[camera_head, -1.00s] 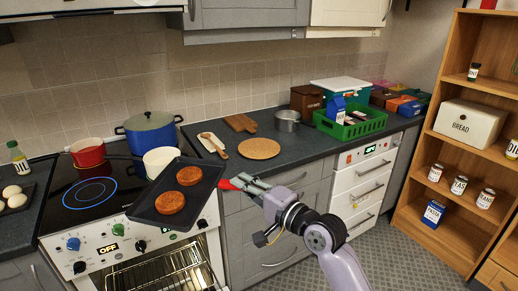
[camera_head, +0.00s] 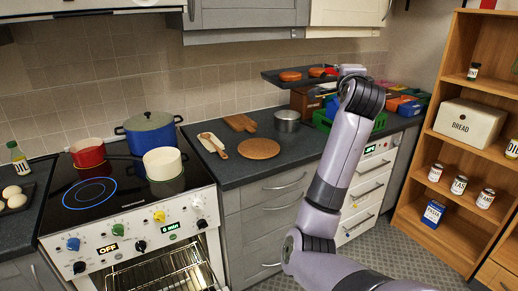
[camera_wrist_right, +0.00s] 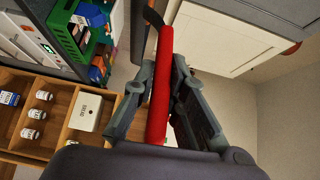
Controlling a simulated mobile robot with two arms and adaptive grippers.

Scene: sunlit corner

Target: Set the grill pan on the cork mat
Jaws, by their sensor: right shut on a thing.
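The dark grill pan (camera_head: 305,79) is held up in the air in front of the tiled wall, above the back of the counter. Two brown patties (camera_head: 290,76) lie in it, and it looks roughly level. My right gripper (camera_head: 348,71) is shut on the pan's red handle, which also shows between the fingers (camera_wrist_right: 160,85) in the right wrist view. The round cork mat (camera_head: 259,148) lies bare on the dark counter, below and left of the pan. My left gripper is not in view.
A green crate (camera_head: 378,124) and boxes stand at the counter's right end, partly behind my arm. A steel pot (camera_head: 287,121) and wooden boards (camera_head: 240,122) flank the mat. The stove at left holds a blue pot (camera_head: 150,134), a red pot (camera_head: 88,153) and a white pot (camera_head: 162,163).

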